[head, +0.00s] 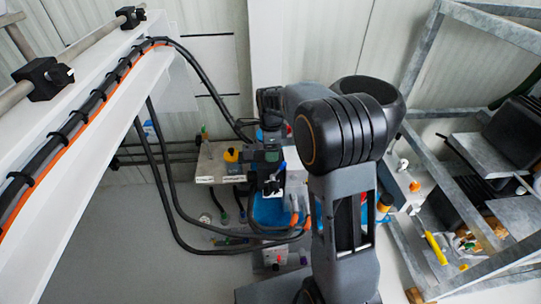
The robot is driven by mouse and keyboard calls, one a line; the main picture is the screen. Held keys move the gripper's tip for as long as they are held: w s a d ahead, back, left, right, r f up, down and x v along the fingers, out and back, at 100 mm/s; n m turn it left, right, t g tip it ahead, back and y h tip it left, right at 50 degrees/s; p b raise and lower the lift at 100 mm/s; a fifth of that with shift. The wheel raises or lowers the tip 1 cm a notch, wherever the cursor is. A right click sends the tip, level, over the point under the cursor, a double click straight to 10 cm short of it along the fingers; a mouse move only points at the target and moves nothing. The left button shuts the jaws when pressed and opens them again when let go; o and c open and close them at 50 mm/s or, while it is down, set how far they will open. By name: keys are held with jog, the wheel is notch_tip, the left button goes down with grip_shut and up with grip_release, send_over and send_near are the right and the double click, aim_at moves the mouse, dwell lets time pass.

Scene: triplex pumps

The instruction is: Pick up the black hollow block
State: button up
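I cannot pick out the black hollow block with certainty in the head view. Small dark parts (270,183) show beyond my arm, around a blue surface (268,212), but they are too small to tell their shape. My arm rises through the middle of the picture and bends away toward the back wall. Its far end, with my gripper (270,132), is above the cluttered equipment there. The fingers are small and blend with the dark parts behind them. I cannot tell whether they are open or hold anything.
A white beam (85,115) with black and orange cables crosses the left. Black hoses (172,205) loop down toward the equipment. A grey shelf (221,162) carries a yellow-and-black item (231,155). A metal frame (412,215) and a cluttered bin (465,240) stand at right.

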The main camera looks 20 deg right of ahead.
jog(key=shift+f, duration=0.95)
jog(key=shift+r, duration=0.1)
jog(key=c, duration=1.1)
